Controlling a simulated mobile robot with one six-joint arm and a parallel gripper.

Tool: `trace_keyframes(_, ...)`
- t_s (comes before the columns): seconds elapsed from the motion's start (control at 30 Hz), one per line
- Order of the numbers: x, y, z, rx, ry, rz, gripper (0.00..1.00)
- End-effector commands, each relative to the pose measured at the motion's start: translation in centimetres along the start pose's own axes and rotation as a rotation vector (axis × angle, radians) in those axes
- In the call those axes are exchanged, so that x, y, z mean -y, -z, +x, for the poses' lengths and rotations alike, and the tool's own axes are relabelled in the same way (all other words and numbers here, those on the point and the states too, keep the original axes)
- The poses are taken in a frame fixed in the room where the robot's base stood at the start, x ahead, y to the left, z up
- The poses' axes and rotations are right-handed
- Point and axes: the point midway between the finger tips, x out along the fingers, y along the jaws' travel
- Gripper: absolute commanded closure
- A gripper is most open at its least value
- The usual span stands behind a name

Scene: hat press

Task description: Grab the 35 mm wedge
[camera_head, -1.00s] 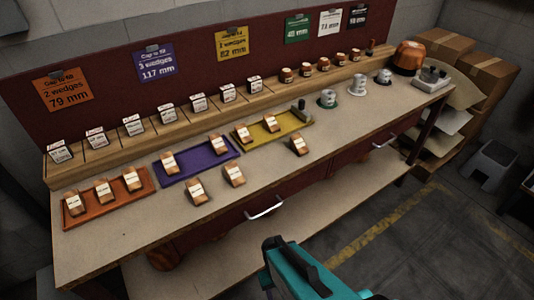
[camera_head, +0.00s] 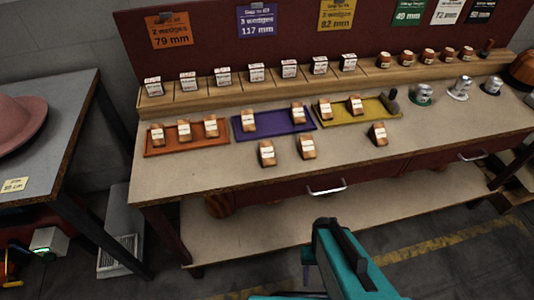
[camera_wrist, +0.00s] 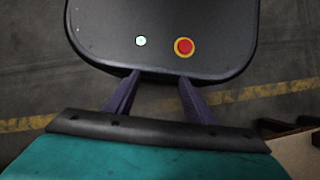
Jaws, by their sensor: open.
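Wooden wedges with white labels lie on the bench; the labels are too small to read, so I cannot tell which is the 35 mm wedge. Three stand in the orange tray (camera_head: 188,145), two in the purple tray (camera_head: 273,123) and two in the yellow tray (camera_head: 378,110). Three loose wedges are on the bench front: a left one (camera_head: 267,154), a middle one (camera_head: 307,147) and a right one (camera_head: 378,134). My gripper (camera_wrist: 158,84) shows in the wrist view with two purple fingers apart and nothing between them. It is away from the wedges, over the floor.
The bench top (camera_head: 200,182) is bare along its front edge. A rear shelf (camera_head: 220,98) holds several labelled blocks. Signs above include an orange one (camera_head: 169,30) reading 2 wedges, 79 mm. A side table (camera_head: 58,130) with a pink hat (camera_head: 18,122) stands at left.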

Motion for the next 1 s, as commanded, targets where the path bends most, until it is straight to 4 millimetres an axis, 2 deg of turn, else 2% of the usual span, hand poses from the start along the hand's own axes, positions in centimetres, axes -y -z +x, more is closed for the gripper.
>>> trace_keyframes(0.53, 0.00, 0.00, 0.00, 0.000, 0.000, 0.000, 0.51)
trace_keyframes(0.67, 0.00, 0.00, 0.00, 0.000, 0.000, 0.000, 0.69)
trace_keyframes(1.0, 0.00, 0.00, 0.00, 0.000, 0.000, 0.000, 0.69)
